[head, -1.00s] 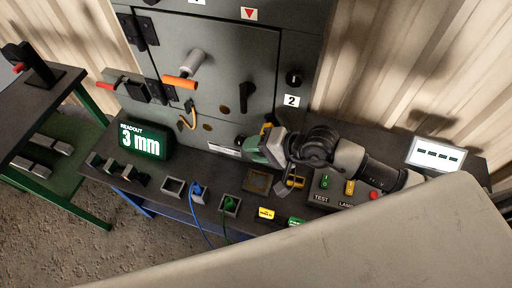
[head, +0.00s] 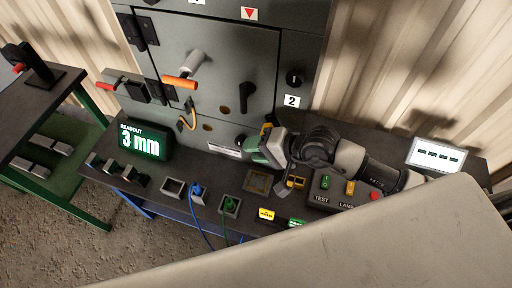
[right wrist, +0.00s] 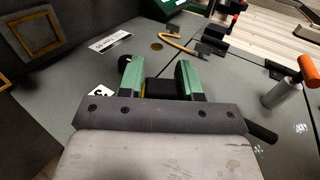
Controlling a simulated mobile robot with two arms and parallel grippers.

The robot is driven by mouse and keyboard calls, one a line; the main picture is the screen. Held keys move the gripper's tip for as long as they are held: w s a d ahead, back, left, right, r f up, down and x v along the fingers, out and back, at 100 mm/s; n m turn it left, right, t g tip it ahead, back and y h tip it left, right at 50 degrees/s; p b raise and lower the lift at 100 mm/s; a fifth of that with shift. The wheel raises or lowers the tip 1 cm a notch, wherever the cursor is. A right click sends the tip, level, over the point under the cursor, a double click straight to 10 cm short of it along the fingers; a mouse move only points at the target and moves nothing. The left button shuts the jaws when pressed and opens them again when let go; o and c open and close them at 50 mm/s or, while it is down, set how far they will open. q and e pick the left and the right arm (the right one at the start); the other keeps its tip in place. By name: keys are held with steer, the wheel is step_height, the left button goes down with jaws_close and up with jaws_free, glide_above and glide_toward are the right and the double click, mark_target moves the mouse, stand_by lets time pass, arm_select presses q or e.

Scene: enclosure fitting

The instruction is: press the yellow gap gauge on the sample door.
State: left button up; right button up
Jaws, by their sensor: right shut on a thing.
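The sample door (head: 215,60) is a large grey panel with an orange-tipped handle, closed in the grey cabinet. My right gripper (head: 261,146), with green fingers, is at the door's lower right edge, low over the bench. It is shut on the yellow gap gauge (head: 267,129), which is mostly hidden by the fingers; only a small yellow and dark part shows. In the right wrist view, the gripper (right wrist: 159,80) has a dark block between its green fingers, with a yellow edge beside the left one. Whether the gauge touches the door cannot be told. My left gripper is out of view.
A readout (head: 143,141) shows 3 mm. Sockets with a blue plug (head: 198,190) and a green plug (head: 230,204) line the bench front. A button box (head: 338,192) sits under my right forearm. A black handle (head: 246,96) juts from the door.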

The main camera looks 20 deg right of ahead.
steer(key=s+a+p, duration=0.2)
steer(key=s+a, duration=0.1)
steer(key=s, duration=0.2)
steer(key=shift+s+a, duration=0.35)
steer(key=shift+a, duration=0.05)
stand_by(1.5)
